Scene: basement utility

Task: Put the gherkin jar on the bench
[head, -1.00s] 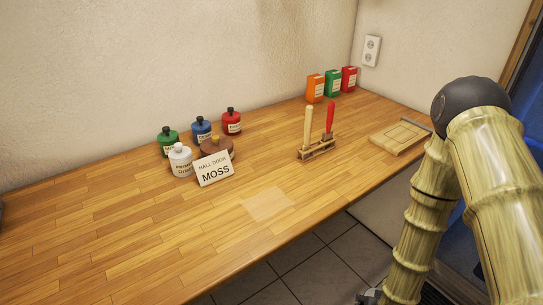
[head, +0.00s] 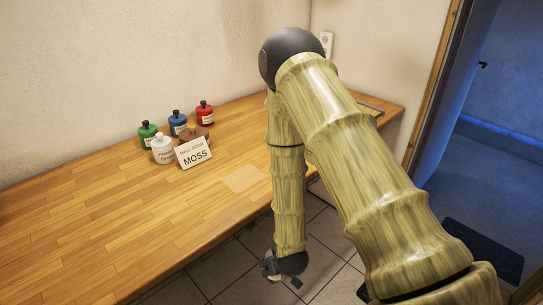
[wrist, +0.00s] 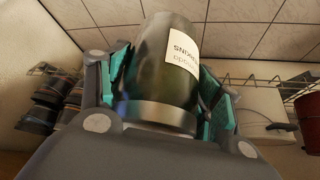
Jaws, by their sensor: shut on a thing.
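The gherkin jar (wrist: 165,70) is a dark green jar with a pale label and a metallic band at the near end. In the wrist view my gripper (wrist: 165,88) is shut on it, with teal pads on both sides. The label text is upside down and only partly legible. In the head view my gripper (head: 285,267) hangs low over the tiled floor, just off the bench's front edge; the jar is not clear there. The bench (head: 100,225) is a long wooden top along the wall.
A pale square patch (head: 243,179) lies bare near the front edge. The bench's left front is clear. A doorway opens at right.

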